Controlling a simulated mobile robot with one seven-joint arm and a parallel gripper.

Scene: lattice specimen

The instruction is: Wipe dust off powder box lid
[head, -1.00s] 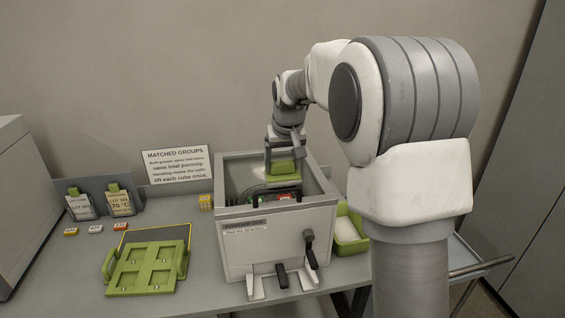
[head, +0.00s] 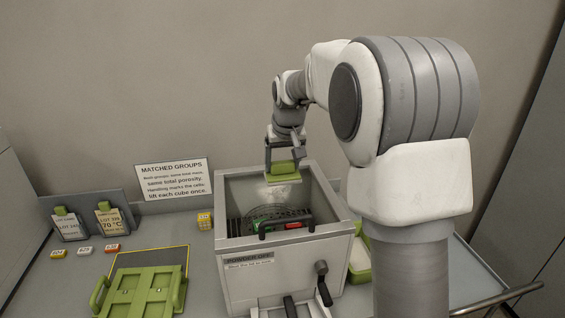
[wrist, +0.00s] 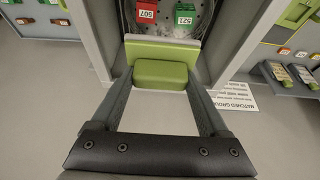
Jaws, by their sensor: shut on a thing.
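The powder box (head: 284,262) is a grey, square-sided box labelled POWDER OFF. Its grated inside shows through the top, and I cannot tell whether a clear lid covers it. My gripper (head: 283,165) is shut on a green block-shaped wiper (head: 281,169) with a paler lower part, over the back part of the box top. In the wrist view, both fingers of my gripper (wrist: 163,88) clasp the wiper's green handle (wrist: 162,74). Whether the wiper touches a surface is unclear. A red cube (wrist: 146,12) and a green cube (wrist: 185,14) lie inside the box.
A green tray (head: 140,290) with handles lies at the left front. Small tagged cubes and a rack with lot cards (head: 110,217) stand behind it. A green bin (head: 359,258) sits right of the box. A MATCHED GROUPS sign (head: 175,181) stands at the back.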

